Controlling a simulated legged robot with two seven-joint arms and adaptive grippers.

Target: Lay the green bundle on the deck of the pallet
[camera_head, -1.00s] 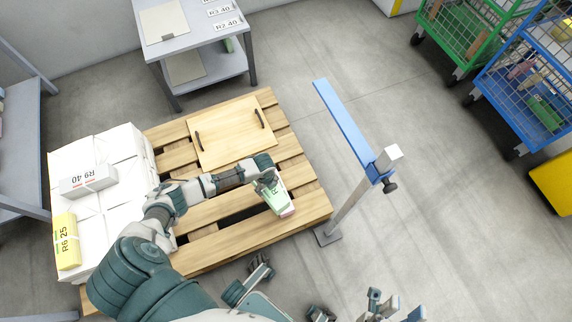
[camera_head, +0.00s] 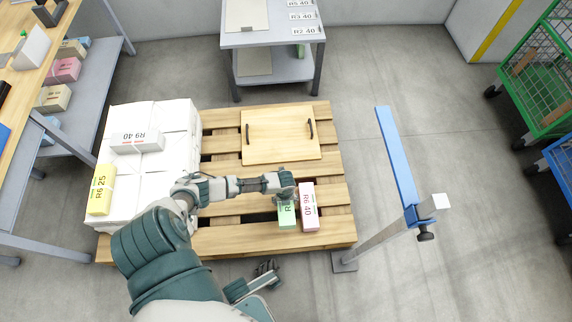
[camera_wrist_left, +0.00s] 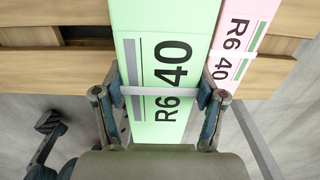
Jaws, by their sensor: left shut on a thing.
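The green bundle (camera_head: 287,212), marked R6 40, is at the right front part of the wooden pallet (camera_head: 225,241). My left gripper (camera_head: 284,195) is shut on it from above, with a finger on each side. The left wrist view shows the green bundle (camera_wrist_left: 165,70) between the fingers of the left gripper (camera_wrist_left: 162,95). Whether its underside touches the deck slats cannot be told. A pink bundle (camera_head: 309,207), also marked R6 40, lies close along its right side.
White stacked bundles (camera_head: 150,180) fill the pallet's left side, with a white R9 40 bundle (camera_head: 137,142) and a yellow R6 25 bundle (camera_head: 101,190) on top. A wooden board with handles (camera_head: 280,136) lies at the back. A blue-armed post (camera_head: 396,165) stands right of the pallet.

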